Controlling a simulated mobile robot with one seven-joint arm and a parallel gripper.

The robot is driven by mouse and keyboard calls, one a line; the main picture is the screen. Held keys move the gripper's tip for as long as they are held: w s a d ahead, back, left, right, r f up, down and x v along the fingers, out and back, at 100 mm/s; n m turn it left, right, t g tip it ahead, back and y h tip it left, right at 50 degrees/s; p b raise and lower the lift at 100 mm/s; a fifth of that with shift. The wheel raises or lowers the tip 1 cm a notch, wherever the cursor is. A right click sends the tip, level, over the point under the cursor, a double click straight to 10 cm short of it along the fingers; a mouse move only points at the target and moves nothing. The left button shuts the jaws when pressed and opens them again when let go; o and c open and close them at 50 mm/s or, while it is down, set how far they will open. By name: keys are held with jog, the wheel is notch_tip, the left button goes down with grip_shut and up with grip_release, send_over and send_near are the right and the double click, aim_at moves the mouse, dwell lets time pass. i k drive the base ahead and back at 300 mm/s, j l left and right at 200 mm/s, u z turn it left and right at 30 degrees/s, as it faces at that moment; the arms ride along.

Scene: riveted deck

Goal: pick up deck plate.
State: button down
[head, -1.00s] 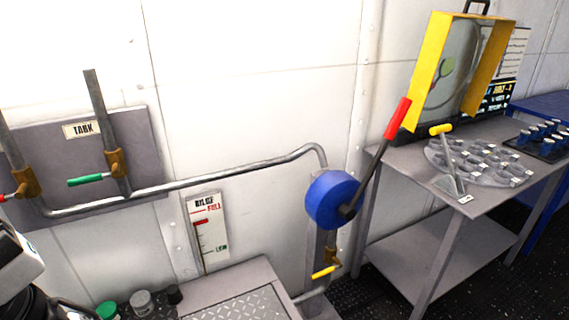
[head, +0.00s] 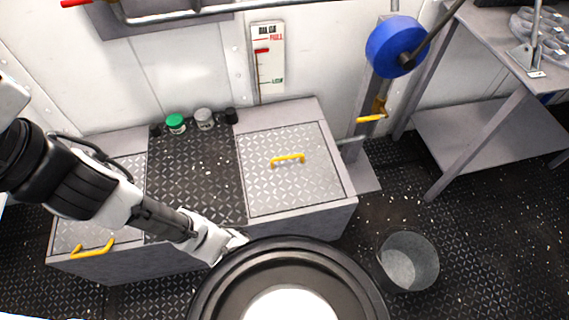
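A grey diamond-tread deck plate (head: 300,188) with a yellow handle (head: 288,158) lies flat in the right part of a low grey bench top. A second tread plate (head: 128,168) with a yellow handle (head: 92,249) lies in the left part, partly hidden by my arm. I cannot tell which one the task means. My gripper (head: 234,243) is low in the middle, in front of the bench and left of the right plate, apart from both handles. Its fingers are too small and too close to my body's dark rim to read. I see nothing held in it.
A black tread mat (head: 205,165) lies between the plates, with a green-capped jar (head: 175,122) and other small jars at its back. A blue wheel (head: 396,46) with a lever stands behind right. A clear bucket (head: 408,261) stands on the floor at right, near a grey table (head: 480,125).

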aim_at(290, 168)
jog(key=i+z, duration=0.35)
jog(key=i+j+z, duration=0.1)
jog(key=i+z, duration=0.3)
